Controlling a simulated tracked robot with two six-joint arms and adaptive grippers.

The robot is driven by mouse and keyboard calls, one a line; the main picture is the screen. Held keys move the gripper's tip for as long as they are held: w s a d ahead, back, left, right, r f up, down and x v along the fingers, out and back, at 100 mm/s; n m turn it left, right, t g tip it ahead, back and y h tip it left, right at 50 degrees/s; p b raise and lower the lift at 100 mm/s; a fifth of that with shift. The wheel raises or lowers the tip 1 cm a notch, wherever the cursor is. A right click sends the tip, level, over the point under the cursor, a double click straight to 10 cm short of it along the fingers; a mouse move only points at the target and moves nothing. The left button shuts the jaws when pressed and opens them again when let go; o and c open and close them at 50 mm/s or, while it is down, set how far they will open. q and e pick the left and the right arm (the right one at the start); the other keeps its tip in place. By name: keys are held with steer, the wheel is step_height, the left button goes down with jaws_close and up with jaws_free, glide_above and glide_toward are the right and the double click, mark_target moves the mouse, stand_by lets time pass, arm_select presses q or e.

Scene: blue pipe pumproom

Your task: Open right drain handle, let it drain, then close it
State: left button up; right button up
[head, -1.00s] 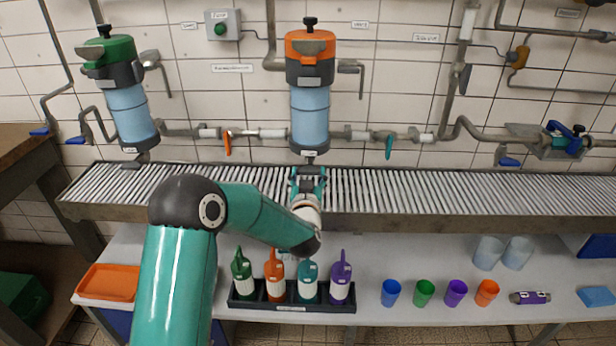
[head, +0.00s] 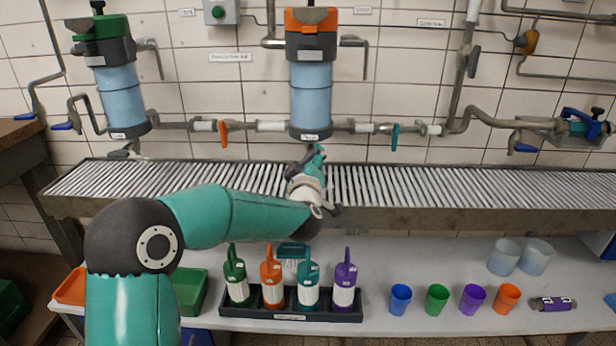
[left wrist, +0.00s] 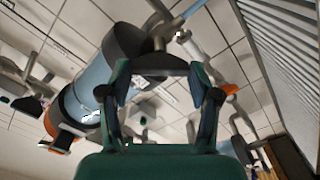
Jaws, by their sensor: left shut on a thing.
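The right tank (head: 311,85), blue with an orange top, hangs on the wall above the roller conveyor. Its outlet is at its bottom end. My left gripper (head: 316,158) is just below that outlet, tilted, and hides most of the drain handle in the head view. In the left wrist view the tank (left wrist: 88,92) shows at a slant, and my left gripper (left wrist: 160,70) has its fingertips on either side of the grey drain handle (left wrist: 160,60), shut on it. My right gripper is not in view.
The left tank (head: 120,90) has a green top. Pipes carry an orange lever (head: 223,133) and a teal lever (head: 395,134). The roller conveyor (head: 450,185) runs beneath. Below are a bottle rack (head: 290,316) and several coloured cups, with a blue one (head: 400,299).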

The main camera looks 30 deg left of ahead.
arm_select(q)
steer(key=shift+a+f+n+b, duration=0.1)
steer(key=shift+f+n+b, duration=0.1)
steer(key=shift+n+b, duration=2.05)
steer(key=shift+f+n+b, duration=0.2)
steer(key=shift+n+b, duration=1.8)
steer(key=shift+n, duration=0.35)
steer(key=o, duration=1.1)
steer(key=shift+o, duration=0.2)
steer(key=shift+r, duration=0.15)
steer(key=shift+s, duration=0.15)
steer(key=v, duration=1.2)
